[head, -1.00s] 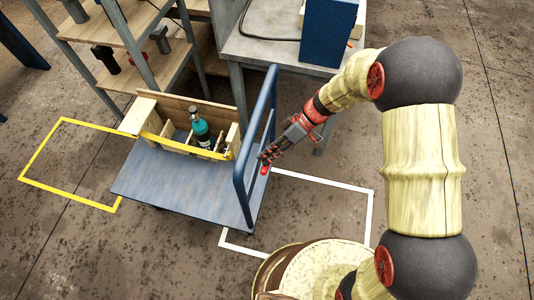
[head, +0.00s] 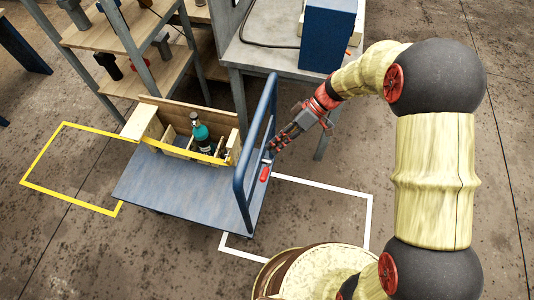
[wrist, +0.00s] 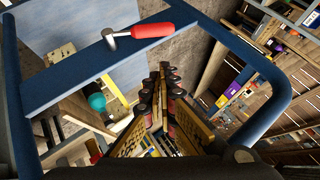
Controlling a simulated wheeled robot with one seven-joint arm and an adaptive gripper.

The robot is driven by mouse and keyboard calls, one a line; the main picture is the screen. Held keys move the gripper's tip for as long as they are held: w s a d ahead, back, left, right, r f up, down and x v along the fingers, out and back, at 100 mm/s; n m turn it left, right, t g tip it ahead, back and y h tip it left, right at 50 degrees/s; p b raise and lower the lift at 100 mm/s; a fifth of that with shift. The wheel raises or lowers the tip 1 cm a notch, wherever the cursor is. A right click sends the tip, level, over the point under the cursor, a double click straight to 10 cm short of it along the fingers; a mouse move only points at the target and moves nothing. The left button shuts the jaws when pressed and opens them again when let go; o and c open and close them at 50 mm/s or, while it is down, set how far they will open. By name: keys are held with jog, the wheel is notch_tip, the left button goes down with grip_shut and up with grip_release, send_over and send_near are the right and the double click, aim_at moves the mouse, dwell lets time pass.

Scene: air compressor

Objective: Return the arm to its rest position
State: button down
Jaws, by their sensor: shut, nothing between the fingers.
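My gripper (head: 275,150) is at the end of my arm, beside the blue push handle (head: 240,185) of the cart, in the head view. Its dark fingers are closed together and empty; they also show in the wrist view (wrist: 165,85). A red-handled tool (head: 265,173) with a short metal end lies at the cart handle's lower rail, apart from the fingers. In the wrist view the tool (wrist: 150,31) is beyond the fingertips, over the blue rail. My arm is stretched out and bent downward toward the cart.
The blue cart deck (head: 160,185) carries a wooden box holding a teal bottle (head: 200,132). A grey workbench (head: 270,45) with a blue machine (head: 326,35) stands behind the gripper. Wooden shelves (head: 115,25) are at the upper left. The floor at far right is open.

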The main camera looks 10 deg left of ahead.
jog(key=p+v, duration=0.1)
jog(key=v, duration=0.4)
jog(key=shift+s+a+r, duration=0.1)
